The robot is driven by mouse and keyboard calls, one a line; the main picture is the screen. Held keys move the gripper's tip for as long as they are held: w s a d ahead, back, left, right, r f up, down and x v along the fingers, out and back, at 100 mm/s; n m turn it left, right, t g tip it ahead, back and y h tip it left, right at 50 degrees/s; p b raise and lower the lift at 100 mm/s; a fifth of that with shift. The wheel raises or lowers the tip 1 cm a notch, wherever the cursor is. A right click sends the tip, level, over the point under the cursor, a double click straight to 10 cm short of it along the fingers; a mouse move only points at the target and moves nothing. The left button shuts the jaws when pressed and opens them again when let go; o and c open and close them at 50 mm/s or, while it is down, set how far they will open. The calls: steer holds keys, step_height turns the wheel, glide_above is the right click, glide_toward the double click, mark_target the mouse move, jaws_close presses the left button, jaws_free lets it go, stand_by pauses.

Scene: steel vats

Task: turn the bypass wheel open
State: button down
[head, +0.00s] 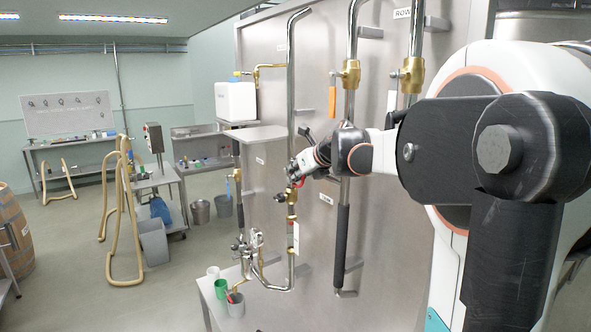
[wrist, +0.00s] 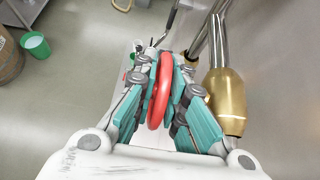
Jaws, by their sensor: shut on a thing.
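A red wheel (wrist: 160,92), which I take to be the bypass wheel, shows edge-on in the wrist view between the two teal finger pads. My gripper (wrist: 166,65) is shut on its rim, one finger on each side. In the head view my gripper (head: 299,172) is at the pipework in front of the steel panel, and a small bit of red (head: 296,184) shows at its tip. The rest of the wheel is hidden there by the fingers. A brass valve body (wrist: 225,104) is close to the right of my gripper in the wrist view.
A steel panel (head: 270,85) carries vertical pipes, brass valves (head: 351,73) and an orange lever (head: 332,101). A black-sleeved pipe (head: 342,235) runs right of my gripper. Cups (head: 221,286) stand on a low table below. Open floor (head: 80,240) lies left.

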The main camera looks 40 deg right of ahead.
steer(key=shift+g, duration=0.6)
steer(key=c, duration=1.6)
jaws_free()
steer(key=shift+c, duration=0.2)
steer(key=shift+f, duration=0.1)
steer(key=shift+s+t+b, duration=0.1)
steer(key=shift+t+b, duration=0.55)
steer(key=shift+t, duration=0.55)
steer(key=shift+s+t+b, duration=0.15)
steer(key=shift+t+b, duration=1.85)
steer(key=shift+t, duration=0.6)
